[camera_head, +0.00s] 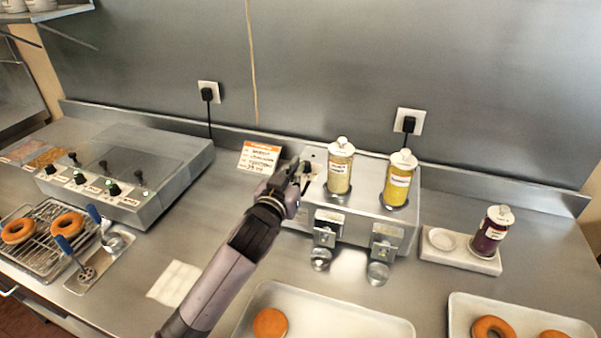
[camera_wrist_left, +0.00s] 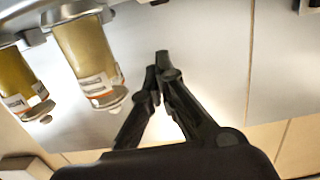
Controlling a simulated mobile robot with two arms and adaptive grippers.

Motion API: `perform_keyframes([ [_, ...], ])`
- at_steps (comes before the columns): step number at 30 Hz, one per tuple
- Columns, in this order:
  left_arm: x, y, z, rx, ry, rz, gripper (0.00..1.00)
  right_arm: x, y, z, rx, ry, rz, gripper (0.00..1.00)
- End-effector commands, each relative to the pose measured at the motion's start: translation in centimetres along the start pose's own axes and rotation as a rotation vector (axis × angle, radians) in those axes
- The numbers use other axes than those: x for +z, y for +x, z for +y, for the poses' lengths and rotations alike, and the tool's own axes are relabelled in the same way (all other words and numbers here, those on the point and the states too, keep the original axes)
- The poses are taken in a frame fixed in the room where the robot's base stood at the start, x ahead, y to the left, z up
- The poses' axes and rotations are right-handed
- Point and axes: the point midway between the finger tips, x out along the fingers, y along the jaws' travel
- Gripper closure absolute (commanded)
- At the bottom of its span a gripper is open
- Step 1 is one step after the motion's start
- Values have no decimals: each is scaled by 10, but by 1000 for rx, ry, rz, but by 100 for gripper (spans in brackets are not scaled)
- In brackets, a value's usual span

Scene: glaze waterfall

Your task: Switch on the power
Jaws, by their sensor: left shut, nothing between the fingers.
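The glaze machine (camera_head: 352,226) is a silver box on the counter, with two yellow glaze bottles (camera_head: 340,168) on top and two spouts on its front. My left gripper (camera_head: 302,171) is at the machine's top left corner, by a small pale panel (camera_head: 316,158) with a dark part that looks like a switch. The gripper partly hides this panel, and I cannot tell if it touches the switch or which way the switch is set. In the left wrist view the fingers (camera_wrist_left: 162,68) are together and empty, with the bottles (camera_wrist_left: 88,58) to their left. My right gripper is not in view.
An orange-headed card (camera_head: 260,157) stands left of the gripper. A grey unit with knobs (camera_head: 130,170) is at the left, near a rack of donuts (camera_head: 42,238). White trays (camera_head: 365,324) lie in front. A dark red bottle (camera_head: 492,232) stands on a white holder at the right.

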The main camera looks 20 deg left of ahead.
Motion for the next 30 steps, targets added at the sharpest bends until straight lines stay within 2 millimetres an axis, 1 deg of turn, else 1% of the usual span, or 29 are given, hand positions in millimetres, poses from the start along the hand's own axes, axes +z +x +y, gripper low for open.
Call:
perform_keyframes([
  [1,-3,11,0,-1,1,0,100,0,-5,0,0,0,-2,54],
  [4,-2,27,0,0,0,-1,100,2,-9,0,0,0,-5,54],
  [6,15,28,1,0,0,-6,100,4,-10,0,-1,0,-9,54],
  [9,27,31,1,0,-1,-4,100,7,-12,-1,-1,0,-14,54],
  [12,34,33,0,0,-1,-2,100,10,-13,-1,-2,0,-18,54],
  [16,39,34,0,1,0,-1,100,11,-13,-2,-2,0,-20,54],
  [25,40,34,0,1,-1,-1,100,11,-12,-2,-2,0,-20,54],
  [28,47,39,1,0,-6,-1,100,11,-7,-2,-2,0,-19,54],
  [30,44,43,1,0,-8,-1,100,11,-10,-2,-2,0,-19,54],
])
